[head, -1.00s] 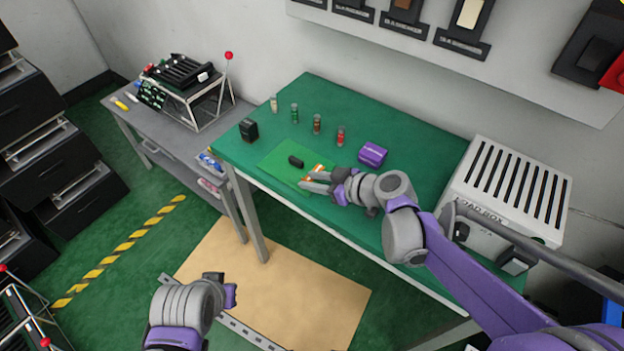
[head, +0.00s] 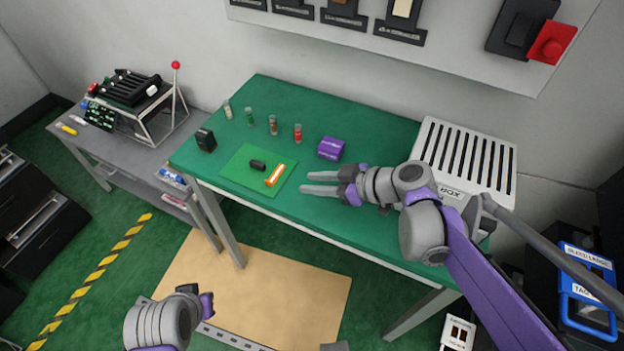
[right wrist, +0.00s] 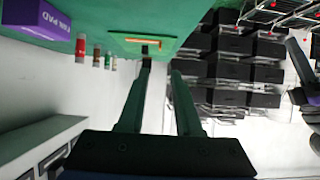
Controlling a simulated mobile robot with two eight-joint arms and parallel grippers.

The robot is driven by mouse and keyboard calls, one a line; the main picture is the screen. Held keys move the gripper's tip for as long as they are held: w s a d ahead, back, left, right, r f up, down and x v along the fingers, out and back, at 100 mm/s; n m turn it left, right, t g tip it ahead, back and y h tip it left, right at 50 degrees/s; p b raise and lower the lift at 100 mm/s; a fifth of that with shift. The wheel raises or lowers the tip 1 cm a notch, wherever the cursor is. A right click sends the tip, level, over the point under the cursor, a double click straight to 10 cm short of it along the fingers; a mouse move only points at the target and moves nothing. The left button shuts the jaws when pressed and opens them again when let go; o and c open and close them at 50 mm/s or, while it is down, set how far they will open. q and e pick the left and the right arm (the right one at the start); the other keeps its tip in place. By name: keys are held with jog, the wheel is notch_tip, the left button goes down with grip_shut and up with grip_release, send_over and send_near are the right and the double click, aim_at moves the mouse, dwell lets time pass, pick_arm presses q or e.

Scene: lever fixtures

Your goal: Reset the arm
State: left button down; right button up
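My right gripper (head: 320,183) is over the green table (head: 330,222), to the right of the green mat, with its two fingers apart and nothing between them. In the right wrist view the fingers (right wrist: 158,80) are also apart and empty. My left gripper (head: 200,298) is low at the bottom left of the head view, over the tan floor mat; its fingers are too hidden to tell their opening. An orange and white piece (head: 275,176) and a black piece (head: 258,165) lie on the green mat (head: 240,179).
A purple box (head: 331,148), several small vials (head: 298,133) and a black block (head: 206,140) stand on the table. A white slotted box (head: 465,160) is at its right end. A grey side table (head: 140,165) stands left. The wall panel (head: 440,50) is behind.

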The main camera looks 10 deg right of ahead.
jog(key=shift+s, duration=0.3)
jog(key=s+d+m+h+p, duration=0.2)
jog(key=s+d+m+h, duration=0.1)
jog(key=s, duration=0.2)
jog(key=s+d+f+m+g+h+p, duration=0.1)
jog(key=s+d+m+h+p, duration=0.1)
jog(key=s+d+m+h, duration=0.1)
jog(key=s+d+f+m+h+p, duration=0.1)
jog(key=s+d+m+h+p, duration=0.1)
jog(key=s, duration=0.5)
jog(key=shift+s+d+f+m+g+h+p, duration=0.1)
jog(key=shift+d+m+g+h, duration=0.15)
jog(key=shift+m, duration=0.2)
jog(key=shift+s+d+m+h+p, duration=0.1)
jog(key=shift+d+m+h, duration=0.05)
jog(key=shift+m+h, duration=0.3)
jog(key=shift+s+d+f+m+g+h+p, duration=0.1)
jog(key=shift+d+m+g+h, duration=0.1)
jog(key=shift+m, duration=0.3)
